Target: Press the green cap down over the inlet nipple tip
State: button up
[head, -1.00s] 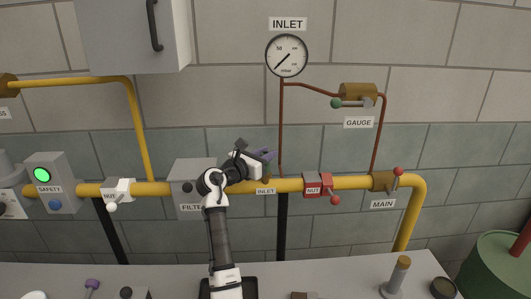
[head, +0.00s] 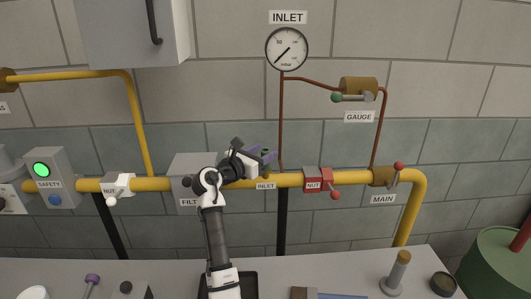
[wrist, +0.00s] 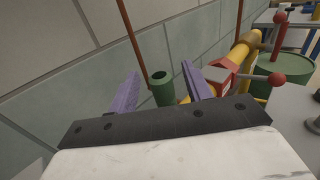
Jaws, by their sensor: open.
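The green cap (wrist: 162,90) is a small dark green cylinder standing roughly upright, with a darker round top. In the wrist view it is between the two purple fingers of my gripper (wrist: 160,73), with a visible gap on the left side. My gripper (head: 264,156) is open, just above the yellow pipe (head: 288,180) near the INLET label (head: 265,186). A bit of green shows by the fingers in the head view. The inlet nipple tip is hidden, so I cannot tell how far the cap sits over it.
The thin red-brown gauge pipe (head: 281,125) rises close behind my fingers. The bench (head: 350,272) below holds several tools.

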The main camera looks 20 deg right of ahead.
jog(key=b+v, duration=0.3)
jog(key=v, duration=0.9)
jog(key=shift+a, duration=0.15)
